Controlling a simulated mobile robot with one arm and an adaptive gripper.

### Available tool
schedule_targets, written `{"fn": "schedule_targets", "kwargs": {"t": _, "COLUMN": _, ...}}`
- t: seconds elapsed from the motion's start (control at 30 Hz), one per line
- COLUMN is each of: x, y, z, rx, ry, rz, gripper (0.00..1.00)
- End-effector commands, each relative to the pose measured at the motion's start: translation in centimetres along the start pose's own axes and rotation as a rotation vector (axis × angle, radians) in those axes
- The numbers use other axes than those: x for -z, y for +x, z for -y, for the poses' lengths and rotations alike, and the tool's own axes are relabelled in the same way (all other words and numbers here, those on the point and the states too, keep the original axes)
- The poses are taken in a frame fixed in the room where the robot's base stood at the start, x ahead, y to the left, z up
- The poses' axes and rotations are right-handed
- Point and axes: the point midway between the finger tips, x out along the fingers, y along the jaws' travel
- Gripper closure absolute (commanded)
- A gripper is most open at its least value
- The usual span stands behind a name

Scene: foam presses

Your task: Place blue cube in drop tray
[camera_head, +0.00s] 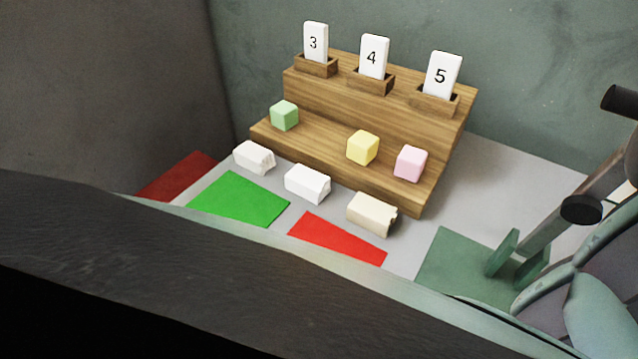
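No blue cube shows in the head view. A green cube (284,115), a yellow cube (363,147) and a pink cube (410,163) sit on the lower step of a wooden stand (330,153). I cannot tell which thing is the drop tray; flat green (238,199) and red (338,239) patches lie on the grey surface in front of the stand. A large dark shape crosses the foreground and hides the near part of the surface.
White cards numbered 3 (314,42), 4 (373,57) and 5 (444,75) stand on the upper step. White blocks (254,157) (307,183) and a cream block (371,214) lie before the stand.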

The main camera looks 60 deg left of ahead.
Motion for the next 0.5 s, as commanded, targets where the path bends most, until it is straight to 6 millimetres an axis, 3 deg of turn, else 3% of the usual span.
{"fn": "schedule_targets", "kwargs": {"t": 0.23, "x": -0.38, "y": 0.13, "z": 0.13, "rx": 0.004, "ry": -0.001, "rz": -0.001, "gripper": 0.71}}
{"fn": "schedule_targets", "kwargs": {"t": 0.27, "x": -0.34, "y": 0.11, "z": 0.12, "rx": 0.003, "ry": -0.001, "rz": -0.001, "gripper": 0.44}}
{"fn": "schedule_targets", "kwargs": {"t": 0.5, "x": -0.23, "y": 0.08, "z": 0.07, "rx": 0.002, "ry": -0.001, "rz": 0.0, "gripper": 0.19}}
